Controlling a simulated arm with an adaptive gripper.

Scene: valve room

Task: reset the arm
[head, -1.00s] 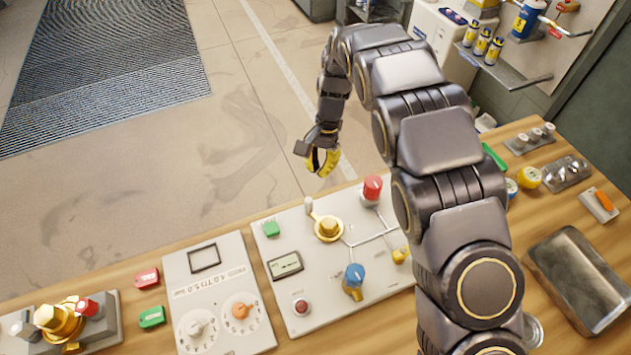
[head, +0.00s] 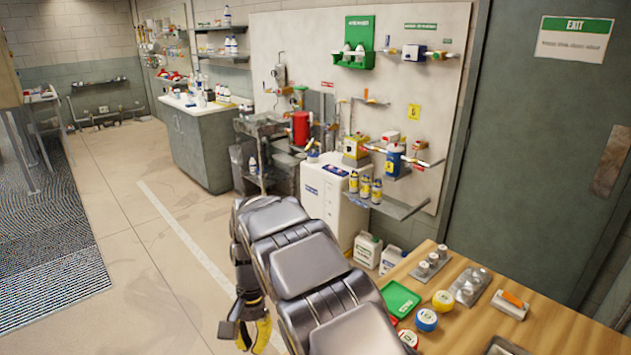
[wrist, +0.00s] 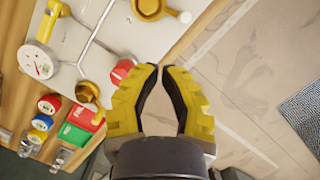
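My gripper (head: 255,333) has yellow fingers and hangs at the lower edge of the head view, left of my arm links. In the wrist view my gripper (wrist: 161,70) has its two fingertips a small gap apart, with nothing held between them. Beyond the fingers in that view are the grey-white panel (wrist: 140,45) and bare floor. The bench panel is out of the head view.
The wooden bench (head: 468,322) at lower right holds a green tray (head: 399,299), tape rolls and small parts. A red knob (wrist: 122,71) and a gauge (wrist: 38,62) show on the panel. A metal shelf (head: 398,206) juts from the wall. Floor (head: 150,235) is open at left.

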